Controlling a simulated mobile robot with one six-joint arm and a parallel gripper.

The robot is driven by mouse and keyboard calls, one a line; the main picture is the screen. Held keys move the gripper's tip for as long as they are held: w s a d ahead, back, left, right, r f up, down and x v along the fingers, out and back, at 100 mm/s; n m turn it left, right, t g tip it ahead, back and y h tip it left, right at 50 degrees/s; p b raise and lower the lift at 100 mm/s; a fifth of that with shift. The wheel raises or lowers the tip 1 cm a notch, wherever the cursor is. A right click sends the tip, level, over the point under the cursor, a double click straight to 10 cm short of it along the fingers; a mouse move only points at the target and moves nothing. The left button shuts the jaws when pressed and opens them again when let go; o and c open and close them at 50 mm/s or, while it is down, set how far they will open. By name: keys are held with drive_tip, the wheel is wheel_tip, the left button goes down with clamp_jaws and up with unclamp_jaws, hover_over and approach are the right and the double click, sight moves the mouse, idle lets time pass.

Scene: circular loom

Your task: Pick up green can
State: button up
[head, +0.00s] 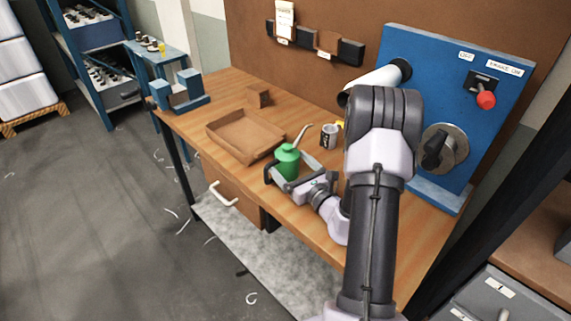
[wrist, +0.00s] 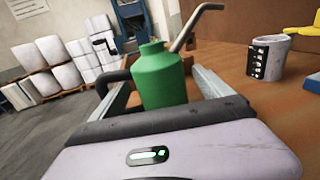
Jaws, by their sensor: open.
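The green can (head: 287,163) stands upright on the wooden workbench, with a thin grey spout rising to the right. My gripper (head: 289,168) is low over the bench, with its fingers open on either side of the can. A gap shows beside the can on the right; contact on the left cannot be told. The can's base is hidden behind the gripper body.
A brown tray (head: 214,143) lies just left of the can. A blue panel (head: 420,75) with a red-knobbed lever rises at the right. The bench's left part holds a blue bracket (head: 185,101).

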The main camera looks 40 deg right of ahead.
sight(292, 158)
drive_tip(key=shift+w, duration=0.65)
drive_tip(key=c, duration=1.8)
drive_tip(key=shift+c, duration=0.2)
drive_tip(key=shift+r, duration=0.1)
drive_tip(key=shift+r+p, duration=0.3)
drive_tip(key=shift+r, duration=0.05)
drive_tip(key=r+p, duration=0.2)
drive_tip(key=r, duration=0.1)
drive_tip(key=shift+s+a, duration=0.1)
drive_tip(key=shift+a, duration=0.1)
drive_tip(key=s+a, duration=0.1)
drive_tip(key=a, duration=0.1)
drive_tip(key=s+a, duration=0.1)
drive_tip(key=a, duration=0.2)
drive_tip(key=s+a, duration=0.1)
drive_tip(key=a, duration=0.2)
drive_tip(key=shift+s+a+r, duration=0.2)
drive_tip(key=shift+s+r, duration=0.05)
drive_tip(key=s+a+p, duration=0.2)
drive_tip(key=a+p, duration=0.4)
drive_tip(key=p, duration=0.1)
drive_tip(key=shift+s+r+p, duration=0.25)
drive_tip(key=shift+r+p, duration=0.05)
drive_tip(key=shift+p, duration=0.05)
